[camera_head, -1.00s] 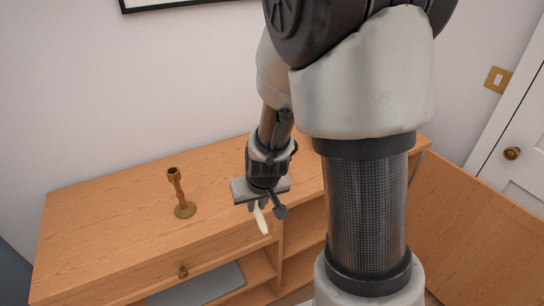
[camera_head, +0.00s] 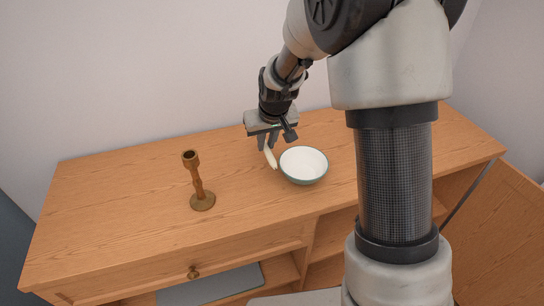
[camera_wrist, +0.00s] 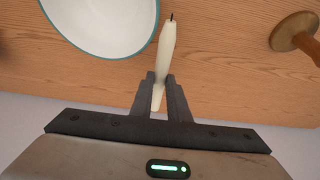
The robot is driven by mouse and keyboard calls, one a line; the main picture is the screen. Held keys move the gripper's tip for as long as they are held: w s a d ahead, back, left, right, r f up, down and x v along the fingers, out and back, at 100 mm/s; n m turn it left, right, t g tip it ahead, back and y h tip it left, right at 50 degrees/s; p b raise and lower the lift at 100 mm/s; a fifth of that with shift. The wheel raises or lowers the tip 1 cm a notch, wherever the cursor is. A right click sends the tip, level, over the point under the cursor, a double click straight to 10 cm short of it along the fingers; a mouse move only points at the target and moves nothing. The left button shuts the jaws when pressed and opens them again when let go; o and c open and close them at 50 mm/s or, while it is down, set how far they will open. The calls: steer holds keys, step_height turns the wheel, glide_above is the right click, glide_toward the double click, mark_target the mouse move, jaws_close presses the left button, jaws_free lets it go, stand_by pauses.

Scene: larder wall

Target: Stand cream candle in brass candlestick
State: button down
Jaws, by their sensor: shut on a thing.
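My gripper (camera_head: 268,139) is shut on the cream candle (camera_head: 270,157) and holds it over the sideboard top, between the candlestick and a bowl. In the wrist view the candle (camera_wrist: 165,50) sticks out past the fingertips (camera_wrist: 160,95), its dark wick end away from the gripper. The brass candlestick (camera_head: 197,185) stands upright on the sideboard, to the left of and nearer than my gripper, its cup seemingly empty. In the wrist view only part of the candlestick (camera_wrist: 292,32) shows, at the upper right.
A white bowl with a green rim (camera_head: 304,165) sits close to the right of the candle. The wooden sideboard top (camera_head: 110,205) is clear left of the candlestick. A drawer with a knob (camera_head: 193,272) is shut in front. A wall (camera_head: 150,70) stands behind.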

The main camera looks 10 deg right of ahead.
mark_target(267, 164)
steer(key=shift+f, duration=2.4)
steer(key=shift+f+b, duration=0.2)
steer(key=shift+b, duration=0.1)
steer(key=c, duration=1.7)
jaws_free()
